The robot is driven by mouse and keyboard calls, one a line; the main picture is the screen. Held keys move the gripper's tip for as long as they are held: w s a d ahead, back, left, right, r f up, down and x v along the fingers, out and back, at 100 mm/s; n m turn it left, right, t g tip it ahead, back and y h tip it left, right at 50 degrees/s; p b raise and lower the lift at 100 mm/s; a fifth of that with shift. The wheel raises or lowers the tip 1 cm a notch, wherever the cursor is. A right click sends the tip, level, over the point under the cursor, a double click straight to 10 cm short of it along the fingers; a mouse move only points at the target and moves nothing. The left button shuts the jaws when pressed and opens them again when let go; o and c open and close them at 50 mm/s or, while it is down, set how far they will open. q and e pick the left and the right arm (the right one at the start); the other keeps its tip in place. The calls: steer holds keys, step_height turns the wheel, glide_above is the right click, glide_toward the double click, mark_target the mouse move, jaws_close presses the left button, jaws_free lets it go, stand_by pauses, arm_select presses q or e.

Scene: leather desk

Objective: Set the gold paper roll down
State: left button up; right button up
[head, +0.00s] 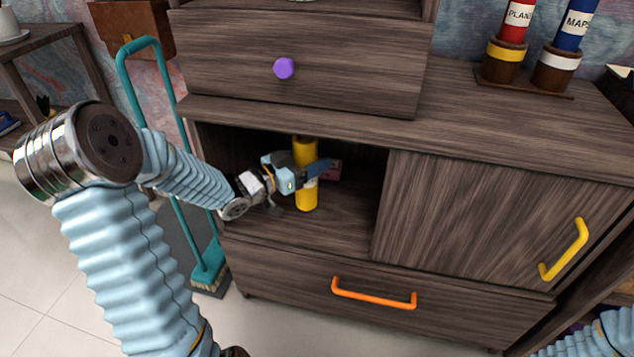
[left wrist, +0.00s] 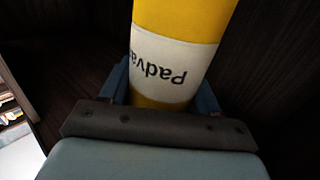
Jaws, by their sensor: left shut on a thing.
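The gold paper roll (head: 306,194) stands upright inside the open left compartment of the wooden cabinet. My left gripper (head: 305,175) reaches into the compartment from the left and is shut around the roll's middle. In the left wrist view the roll (left wrist: 187,20) shows a white label with printed letters, between the two fingers of my left gripper (left wrist: 165,95). The roll's lower end is near the compartment floor (head: 340,228); I cannot tell whether it touches. My right gripper is not in view; only part of my right arm shows at the bottom right.
A sliding door (head: 470,215) with a yellow handle covers the compartment's right side. A small dark reddish object (head: 334,170) lies behind the roll. Labelled red (head: 514,22) and blue (head: 573,28) rolls stand in holders on the cabinet top. A teal broom (head: 207,262) stands left.

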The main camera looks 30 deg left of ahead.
arm_select(q)
steer(key=shift+f+b, duration=0.45)
steer(key=shift+f, duration=2.15)
steer(key=shift+f, duration=0.2)
steer(key=o, duration=1.2)
steer(key=shift+c, duration=0.2)
steer(key=shift+r, duration=0.25)
steer(key=v, duration=1.2)
steer(key=shift+p, duration=0.35)
